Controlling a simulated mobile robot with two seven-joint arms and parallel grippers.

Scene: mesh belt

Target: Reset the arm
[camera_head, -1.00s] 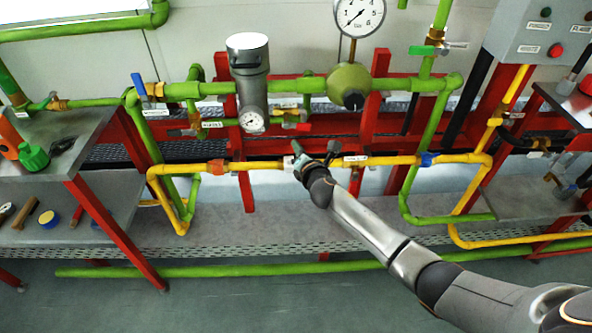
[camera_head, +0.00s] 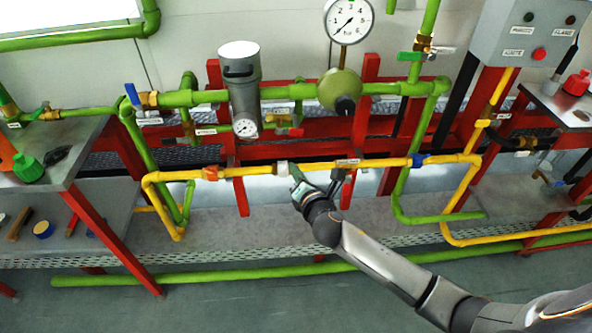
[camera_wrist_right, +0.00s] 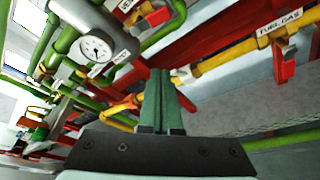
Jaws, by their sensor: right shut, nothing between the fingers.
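My right gripper (camera_head: 296,174) is in front of the yellow pipe, close to a pale grey fitting (camera_head: 282,168). Whether it touches the pipe I cannot tell. In the right wrist view its two green fingers (camera_wrist_right: 162,78) stand side by side, shut, with nothing between them. My right arm (camera_head: 380,262) reaches in from the lower right. My left gripper and arm are not in view.
The yellow pipe (camera_head: 245,170) runs across the red frame. Above are a grey cylinder (camera_head: 242,85) and a pressure gauge (camera_head: 348,20). A table (camera_head: 85,150) stands left; a control box (camera_head: 530,35) hangs upper right. The floor in front is clear.

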